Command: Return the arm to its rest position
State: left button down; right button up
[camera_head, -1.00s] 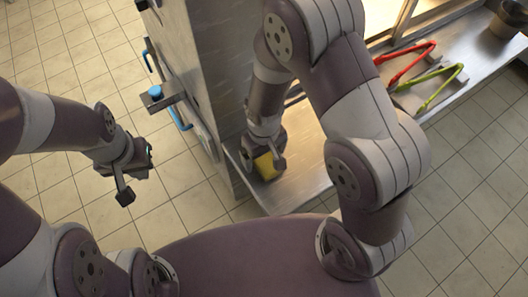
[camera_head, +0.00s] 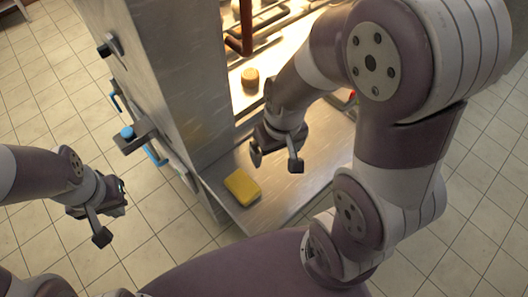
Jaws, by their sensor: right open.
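My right gripper (camera_head: 275,162) is open and empty, its two dark fingertips apart, above the steel counter. A yellow sponge-like block (camera_head: 242,187) lies on the counter (camera_head: 262,212) near its front left corner, to the left of and below the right gripper in the picture, apart from it. The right arm is bent, and its large links cover much of the right side. My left gripper (camera_head: 110,222) hangs over the tiled floor at the left, apart from everything. Its fingers look spread, with nothing between them.
A tall steel panel (camera_head: 185,70) stands left of the counter, with blue handles (camera_head: 128,133) on its left side. Behind is a lit bay with a round brown object (camera_head: 250,78) and dark red pipes (camera_head: 246,28). Tiled floor (camera_head: 150,215) is clear at the left.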

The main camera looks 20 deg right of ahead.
notch_tip(320, 180, up, 17)
jog(key=p, duration=1.6)
jog(key=shift+s+d, duration=0.35)
jog(key=shift+s, duration=0.05)
jog(key=shift+w+f, duration=0.1)
